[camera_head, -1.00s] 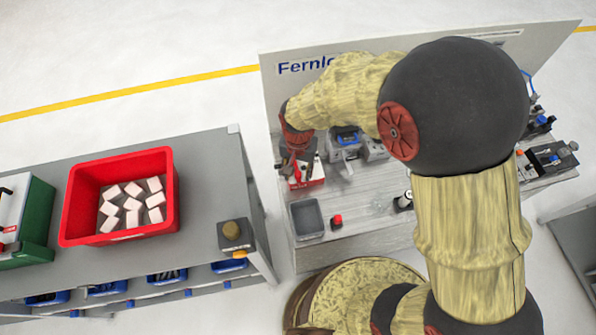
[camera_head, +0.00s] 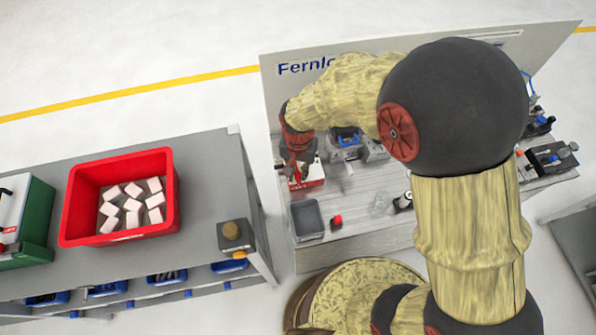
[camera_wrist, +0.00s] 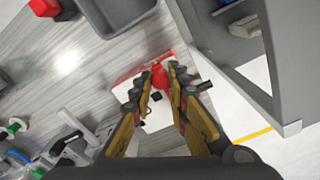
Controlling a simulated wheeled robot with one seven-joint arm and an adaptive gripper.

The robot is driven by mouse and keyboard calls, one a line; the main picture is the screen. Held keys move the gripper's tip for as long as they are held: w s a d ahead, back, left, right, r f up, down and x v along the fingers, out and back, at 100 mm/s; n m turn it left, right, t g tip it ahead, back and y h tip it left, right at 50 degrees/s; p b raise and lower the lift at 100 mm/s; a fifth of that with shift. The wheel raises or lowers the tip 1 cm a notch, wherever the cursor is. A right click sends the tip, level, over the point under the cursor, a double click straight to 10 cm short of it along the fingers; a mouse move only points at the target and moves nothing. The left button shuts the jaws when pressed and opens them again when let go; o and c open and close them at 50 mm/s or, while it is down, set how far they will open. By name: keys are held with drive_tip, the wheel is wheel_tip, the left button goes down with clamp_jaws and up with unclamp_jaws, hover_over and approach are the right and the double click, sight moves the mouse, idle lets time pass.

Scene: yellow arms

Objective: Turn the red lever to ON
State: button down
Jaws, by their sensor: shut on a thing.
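The red lever (camera_wrist: 160,79) shows in the wrist view between the tips of my gripper (camera_wrist: 160,87). It is mounted on a white and red box (camera_wrist: 160,117) on the workbench. My gripper is shut on the lever. In the head view the box (camera_head: 312,181) sits at the bench's left end, with my gripper (camera_head: 299,168) right above it. The gripper and wrist hide most of the lever there, and no ON mark is readable in either view.
A grey bin (camera_head: 308,219) and a small red piece (camera_head: 337,220) lie in front of the box. Blue-and-grey devices (camera_head: 347,140) stand to its right. At left, a separate grey table (camera_head: 205,150) holds a red crate (camera_head: 75,215) with white blocks.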

drive_tip(key=shift+w+d, duration=0.1)
idle(0.6)
drive_tip(key=n, duration=0.1)
drive_tip(key=w+d+n+p, duration=0.1)
drive_tip(key=n, duration=0.1)
drive_tip(key=d+n, duration=0.1)
drive_tip(key=shift+w+d+r+n, duration=0.1)
drive_tip(key=shift+w+d+n, duration=0.15)
drive_tip(key=shift+n, duration=0.15)
drive_tip(key=w+d+n+p, duration=0.1)
drive_tip(key=n, duration=0.1)
drive_tip(key=shift+d+n, duration=0.1)
drive_tip(key=shift+n, duration=0.2)
drive_tip(key=n, duration=0.1)
drive_tip(key=w+n, duration=0.1)
drive_tip(key=shift+w+d+n, duration=0.3)
drive_tip(key=shift+d+n, duration=0.1)
drive_tip(key=w+n, duration=0.1)
drive_tip(key=n, duration=0.1)
drive_tip(key=w+n, duration=0.1)
drive_tip(key=n, duration=0.1)
drive_tip(key=shift+w+d+p, duration=0.3)
drive_tip(key=shift+d+p, duration=0.05)
drive_tip(key=shift+p, duration=0.05)
drive_tip(key=shift+w+a+n, duration=0.1)
drive_tip(key=shift+w+n, duration=0.45)
drive_tip(key=shift+n, duration=0.35)
drive_tip(key=shift+w+a+n, duration=0.1)
drive_tip(key=shift+w+n, duration=0.4)
drive_tip(key=shift+n, duration=0.4)
